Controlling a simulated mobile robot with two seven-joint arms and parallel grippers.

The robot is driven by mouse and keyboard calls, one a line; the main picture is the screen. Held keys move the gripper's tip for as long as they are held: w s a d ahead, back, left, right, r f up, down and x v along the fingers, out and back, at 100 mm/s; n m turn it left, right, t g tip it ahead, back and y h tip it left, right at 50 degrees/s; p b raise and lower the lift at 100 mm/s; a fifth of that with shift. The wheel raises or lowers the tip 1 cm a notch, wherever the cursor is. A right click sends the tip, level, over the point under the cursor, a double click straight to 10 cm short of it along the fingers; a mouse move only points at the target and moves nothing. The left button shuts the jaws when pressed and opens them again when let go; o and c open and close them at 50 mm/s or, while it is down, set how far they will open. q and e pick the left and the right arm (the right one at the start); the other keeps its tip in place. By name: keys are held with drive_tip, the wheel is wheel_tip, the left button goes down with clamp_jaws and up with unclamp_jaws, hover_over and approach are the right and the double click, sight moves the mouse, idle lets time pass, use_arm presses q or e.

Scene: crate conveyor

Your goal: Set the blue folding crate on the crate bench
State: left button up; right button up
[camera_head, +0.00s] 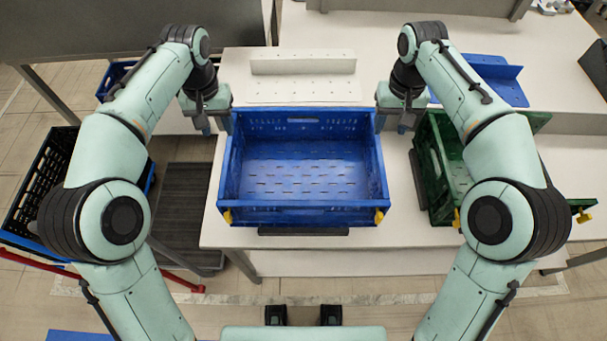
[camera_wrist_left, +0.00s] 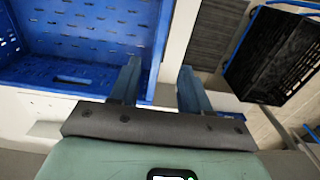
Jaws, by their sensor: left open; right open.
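The blue folding crate (camera_head: 303,214) stands unfolded and upright, empty, on a white bench top (camera_head: 395,180) in the middle of the head view. My left gripper (camera_head: 214,127) is open at the crate's left wall near the back corner. In the left wrist view, the open fingers of this gripper (camera_wrist_left: 160,82) point toward the crate (camera_wrist_left: 162,40), one over its side wall and one outside. My right gripper (camera_head: 396,127) is open at the crate's right wall near the back corner. I cannot tell whether either gripper touches the crate.
A green crate (camera_head: 437,180) stands close on the right. A white perforated ledge (camera_head: 303,64) is behind the blue crate. A blue folded piece (camera_head: 500,80) lies at back right. A black crate (camera_head: 45,165) is low at left; red bars (camera_head: 170,278) lie near the floor.

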sight(227, 151)
use_arm(q)
drive_tip(key=shift+w+f, duration=0.15)
drive_tip(key=shift+f, duration=0.45)
wheel_tip(227, 151, down, 12)
drive_tip(key=shift+f, duration=0.15)
use_arm(e)
drive_tip(key=f, duration=1.3)
drive_tip(key=shift+w+f, duration=0.2)
drive_tip(key=shift+f, duration=0.05)
use_arm(q)
clamp_jaws()
use_arm(e)
clamp_jaws()
drive_tip(key=shift+r, duration=0.1)
